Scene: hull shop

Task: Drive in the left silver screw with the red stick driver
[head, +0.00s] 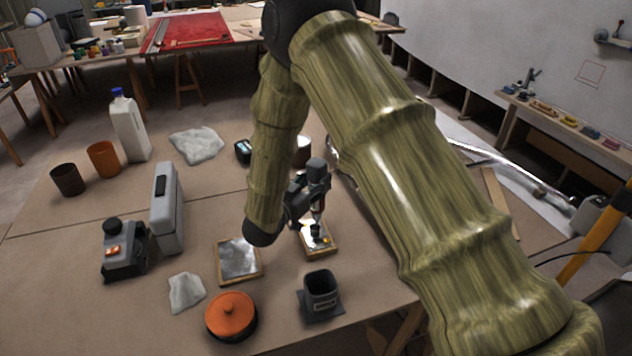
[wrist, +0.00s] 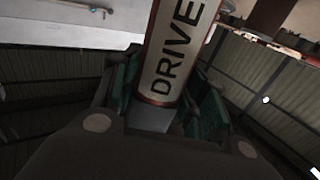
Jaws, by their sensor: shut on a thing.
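My gripper (head: 308,196) is shut on the red stick driver (wrist: 174,48). In the wrist view its pale barrel, with red bands and the letters DRIVE, stands between the green-lined jaws. In the head view the driver is upright, with a little red (head: 318,206) showing below the jaws. Its lower end is over a small wood-edged board (head: 322,253) with a bright top and yellow and dark bits on it. The silver screws cannot be made out, nor whether the tip touches one.
A second framed plate (head: 238,262) lies left of the board. A dark square cup (head: 321,290) and an orange-lidded round pot (head: 231,315) stand in front. A grey case (head: 167,208), a black-and-grey device (head: 124,250) and crumpled white cloths (head: 197,145) lie further left.

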